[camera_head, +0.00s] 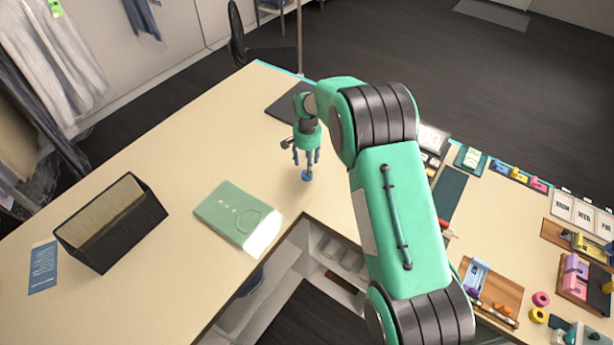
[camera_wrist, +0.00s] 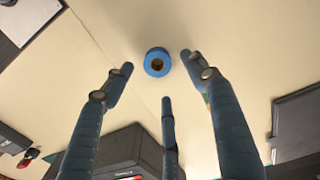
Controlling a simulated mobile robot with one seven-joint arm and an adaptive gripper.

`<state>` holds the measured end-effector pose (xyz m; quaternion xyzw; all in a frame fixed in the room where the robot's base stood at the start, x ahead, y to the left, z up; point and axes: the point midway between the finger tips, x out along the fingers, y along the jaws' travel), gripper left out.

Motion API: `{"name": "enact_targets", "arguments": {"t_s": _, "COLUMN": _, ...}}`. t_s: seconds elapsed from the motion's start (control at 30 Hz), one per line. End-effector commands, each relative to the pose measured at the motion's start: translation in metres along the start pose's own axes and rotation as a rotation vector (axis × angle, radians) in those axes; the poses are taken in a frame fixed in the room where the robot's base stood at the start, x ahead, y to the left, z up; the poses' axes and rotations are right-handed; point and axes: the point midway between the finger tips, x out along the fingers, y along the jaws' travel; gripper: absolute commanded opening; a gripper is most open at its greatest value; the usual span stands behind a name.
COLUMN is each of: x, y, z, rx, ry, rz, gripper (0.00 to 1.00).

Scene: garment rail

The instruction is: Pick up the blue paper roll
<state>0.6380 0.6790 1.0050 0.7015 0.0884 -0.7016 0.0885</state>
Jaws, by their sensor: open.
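The blue paper roll (camera_wrist: 157,62) shows in the wrist view as a blue ring with a brown core, on the cream table top. In the head view the blue roll (camera_head: 307,176) stands on the table just below my gripper (camera_head: 306,158). My gripper points down, its fingers spread. In the wrist view my gripper (camera_wrist: 160,75) is open and empty, with one finger on each side of the roll and one at the lower middle. I cannot tell the exact gap between the fingertips and the roll.
A green folder (camera_head: 232,214) lies left of the roll, near the table's inner edge. A black box (camera_head: 112,222) and a blue card (camera_head: 43,267) are further left. A dark flat pad (camera_head: 290,104) lies behind my gripper. Trays with small items (camera_head: 490,290) are on the right.

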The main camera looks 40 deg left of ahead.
Motion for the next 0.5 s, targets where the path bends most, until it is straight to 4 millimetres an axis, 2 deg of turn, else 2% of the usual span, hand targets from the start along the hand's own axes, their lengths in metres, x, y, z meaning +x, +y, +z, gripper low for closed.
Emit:
{"name": "enact_targets", "arguments": {"t_s": 0.17, "x": 0.007, "y": 0.0, "z": 0.001, "rx": 0.0, "ry": -0.001, "rz": 0.0, "gripper": 0.57}}
{"name": "enact_targets", "arguments": {"t_s": 0.5, "x": 0.038, "y": 0.001, "z": 0.004, "rx": 0.0, "ry": -0.001, "rz": 0.001, "gripper": 0.57}}
